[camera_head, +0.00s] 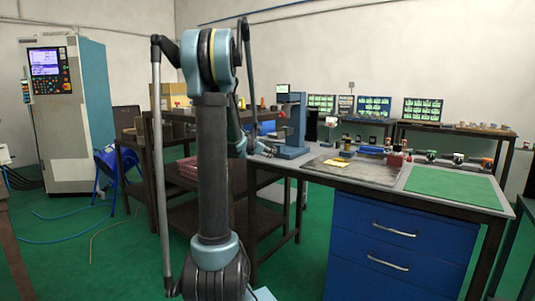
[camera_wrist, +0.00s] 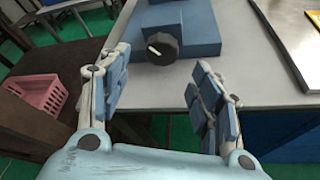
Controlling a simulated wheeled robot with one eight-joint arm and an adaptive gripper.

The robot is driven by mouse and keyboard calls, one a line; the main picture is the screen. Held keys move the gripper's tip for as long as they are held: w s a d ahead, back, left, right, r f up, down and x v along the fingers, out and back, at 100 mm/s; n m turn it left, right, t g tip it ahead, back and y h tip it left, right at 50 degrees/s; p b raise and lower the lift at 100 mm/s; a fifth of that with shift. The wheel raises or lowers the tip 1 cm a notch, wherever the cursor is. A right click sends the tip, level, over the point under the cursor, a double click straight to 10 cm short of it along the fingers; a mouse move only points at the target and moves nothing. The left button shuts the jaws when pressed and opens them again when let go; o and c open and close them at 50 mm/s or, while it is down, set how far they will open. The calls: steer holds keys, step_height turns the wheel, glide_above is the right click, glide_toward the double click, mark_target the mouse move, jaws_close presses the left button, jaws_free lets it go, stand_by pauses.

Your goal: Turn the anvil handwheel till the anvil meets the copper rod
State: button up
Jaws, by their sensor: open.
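In the wrist view a black round handwheel (camera_wrist: 162,48) with a white mark sits on the front of a blue base (camera_wrist: 200,28). My gripper (camera_wrist: 162,60) is open, with its two fingers spread to the left and right of the handwheel and a gap on each side. Nothing is between the pads. In the head view the blue upright stand (camera_head: 292,122) rises at the left end of the workbench, and my arm partly covers the area in front of it. I cannot make out the anvil or the copper rod in either view.
The grey workbench (camera_wrist: 262,88) extends right, with a dark board (camera_head: 372,172) and a green mat (camera_head: 452,188). Several small tools stand along its back edge. A pink basket (camera_wrist: 38,92) lies on a dark shelf at left. Blue drawers (camera_head: 395,245) are below the bench.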

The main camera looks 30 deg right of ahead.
steer(key=shift+v, duration=2.35)
